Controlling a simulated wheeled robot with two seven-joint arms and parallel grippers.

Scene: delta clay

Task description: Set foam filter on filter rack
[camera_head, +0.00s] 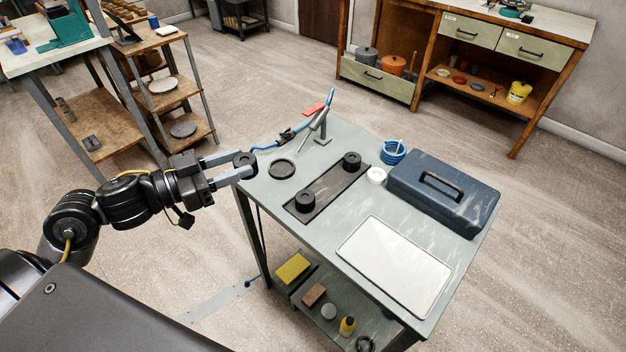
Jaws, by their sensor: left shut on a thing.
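My left gripper (237,168) reaches in from the left and is shut on a small black round piece, which looks like the foam filter (244,158). It holds the piece at the table's far-left corner; the exact height above the top is hard to tell. The filter rack seems to be the long dark plate (328,189) on the grey table. Two similar black round pieces sit on it, one near its front-left end (305,201) and one near its back-right end (351,161). The middle of the plate is bare. My right gripper is not in view.
A dark round dish (281,169) lies between the held piece and the plate. A white roll (376,176), blue coil (393,153), blue toolbox (444,188) and white tray (394,265) stand to the right. A stand with a blue hose (320,128) is behind.

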